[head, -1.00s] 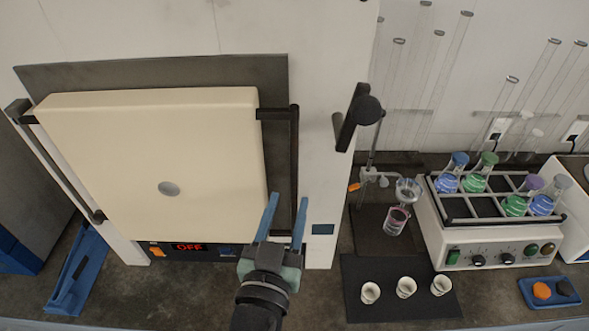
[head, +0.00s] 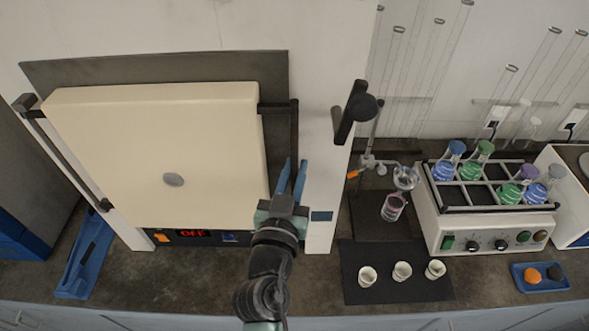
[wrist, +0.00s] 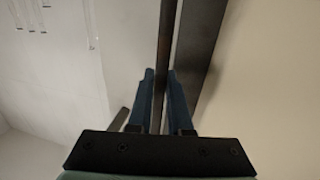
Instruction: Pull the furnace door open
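The furnace door (head: 155,135) is a thick cream panel with a round grey spot, at the left of the head view. It appears shut against the dark furnace front plate (head: 150,70). Its handle, an upright black bar (head: 294,130), stands off its right side; it also shows in the wrist view (wrist: 168,40). My gripper (head: 293,178) is at the lower part of this bar. In the wrist view the bar passes between the blue fingers (wrist: 160,85), which sit close on either side of it. The contact faces are hidden.
A control panel reading OFF (head: 192,234) is below the door. A black lever with a knob (head: 355,110) projects right of the handle. White cups (head: 402,271), a stand with a beaker (head: 393,207) and a flask rack (head: 485,195) are further right.

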